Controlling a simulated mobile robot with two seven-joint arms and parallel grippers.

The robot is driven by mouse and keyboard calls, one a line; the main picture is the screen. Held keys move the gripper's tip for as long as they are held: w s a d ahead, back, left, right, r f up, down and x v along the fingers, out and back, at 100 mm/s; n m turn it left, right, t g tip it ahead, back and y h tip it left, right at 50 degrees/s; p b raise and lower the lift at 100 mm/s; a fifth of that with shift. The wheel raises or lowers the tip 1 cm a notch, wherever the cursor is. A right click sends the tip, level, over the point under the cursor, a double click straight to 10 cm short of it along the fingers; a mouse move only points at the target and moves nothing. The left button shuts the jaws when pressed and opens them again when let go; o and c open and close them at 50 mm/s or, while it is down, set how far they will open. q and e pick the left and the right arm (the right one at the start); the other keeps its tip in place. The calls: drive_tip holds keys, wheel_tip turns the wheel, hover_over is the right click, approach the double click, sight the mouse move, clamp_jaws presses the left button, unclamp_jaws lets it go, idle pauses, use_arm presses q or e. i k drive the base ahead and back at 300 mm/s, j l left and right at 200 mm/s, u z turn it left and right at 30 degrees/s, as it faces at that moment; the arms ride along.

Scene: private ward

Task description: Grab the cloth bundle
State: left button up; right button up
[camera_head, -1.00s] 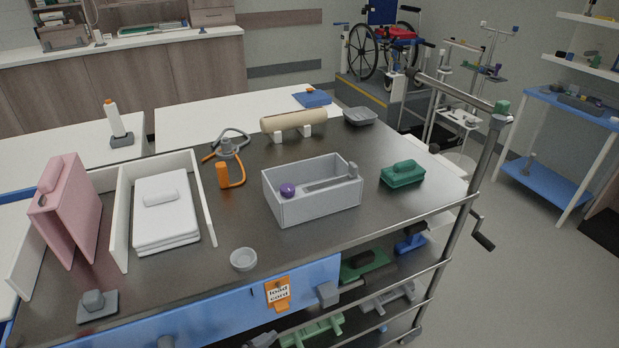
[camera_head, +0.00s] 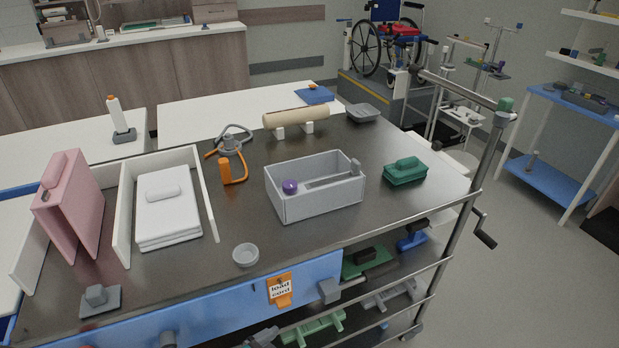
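A white folded cloth bundle (camera_head: 168,212) lies as a stack on the dark cart top, at the left of the camera_head view. A small white roll, like a handle, sits on top of it. The bundle lies between two upright white divider panels (camera_head: 124,212). Its near edge faces the front of the cart and is uncovered. Neither of my grippers is in view.
A grey open box (camera_head: 316,197), a small bowl (camera_head: 245,254), an orange-and-grey tool (camera_head: 231,152) and a green block (camera_head: 405,171) are to the right. A grey block (camera_head: 99,300) sits at the front left.

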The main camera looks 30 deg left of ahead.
sight(406, 169)
drive_tip(key=i+l, duration=0.2)
drive_tip(key=l, duration=0.2)
drive_tip(key=i+l, duration=0.2)
drive_tip(key=l, duration=0.2)
drive_tip(key=i+l, duration=0.2)
drive_tip(key=l, duration=0.15)
drive_tip(key=i+l+u, duration=0.1)
drive_tip(key=l+u, duration=0.25)
drive_tip(key=i+l+u, duration=0.1)
drive_tip(key=l+u, duration=0.2)
